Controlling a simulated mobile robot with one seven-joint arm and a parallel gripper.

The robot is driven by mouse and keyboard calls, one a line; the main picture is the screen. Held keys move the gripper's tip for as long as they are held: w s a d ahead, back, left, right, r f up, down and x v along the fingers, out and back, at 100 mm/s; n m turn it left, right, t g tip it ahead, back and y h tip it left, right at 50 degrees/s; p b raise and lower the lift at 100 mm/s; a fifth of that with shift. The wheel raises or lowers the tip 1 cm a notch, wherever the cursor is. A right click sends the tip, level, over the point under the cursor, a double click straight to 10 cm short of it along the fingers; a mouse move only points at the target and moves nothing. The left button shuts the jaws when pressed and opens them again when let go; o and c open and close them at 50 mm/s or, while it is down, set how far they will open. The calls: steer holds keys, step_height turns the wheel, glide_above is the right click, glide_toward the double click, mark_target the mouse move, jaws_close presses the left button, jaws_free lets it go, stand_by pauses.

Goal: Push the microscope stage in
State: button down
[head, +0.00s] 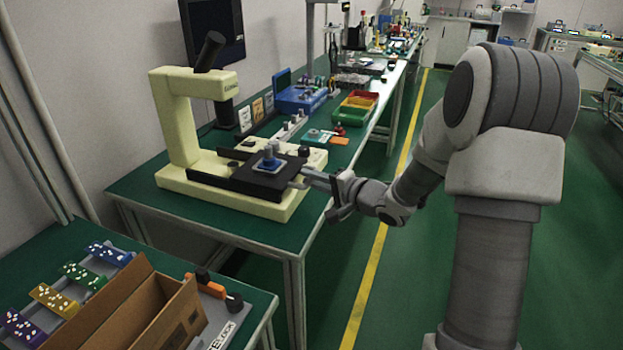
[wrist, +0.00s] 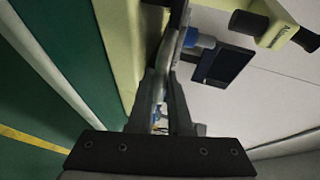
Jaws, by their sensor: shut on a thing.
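The cream microscope (head: 180,135) stands on the green-topped bench, with its dark eyepiece tilted up. Its black stage (head: 225,181) sits low over the base and carries a blue and grey piece (head: 268,160). My gripper (head: 308,180) reaches in from the right at the stage's right end and is shut on the stage there. The exact part between the fingers is hard to make out. In the wrist view, my gripper's fingers (wrist: 168,85) are close together, beside the cream base (wrist: 118,40); the microscope head (wrist: 268,22) shows at upper right.
Red and green bins (head: 352,112), a blue case (head: 300,98) and small parts stand farther back on the bench. A cardboard box (head: 125,310) and colored blocks lie on the nearer bench. The aisle floor with a yellow line (head: 372,270) is clear.

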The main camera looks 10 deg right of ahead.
mark_target(268, 169)
stand_by(0.6)
steer(key=shift+w+a+r, duration=0.1)
steer(key=shift+w+a, duration=0.05)
steer(key=shift+a, duration=0.05)
steer(key=w+a+p, duration=0.1)
steer(key=w+a, duration=0.1)
steer(key=a, duration=0.1)
steer(key=w+a+p, duration=0.2)
steer(key=a, duration=0.1)
steer(key=w+a+p, duration=0.1)
steer(key=w+a, duration=0.1)
steer(key=a, duration=0.1)
steer(key=c, duration=0.9)
jaws_free()
steer(key=shift+w+a, duration=0.1)
steer(key=shift+a, duration=0.05)
steer(key=shift+c, duration=0.2)
steer(key=shift+o, duration=0.5)
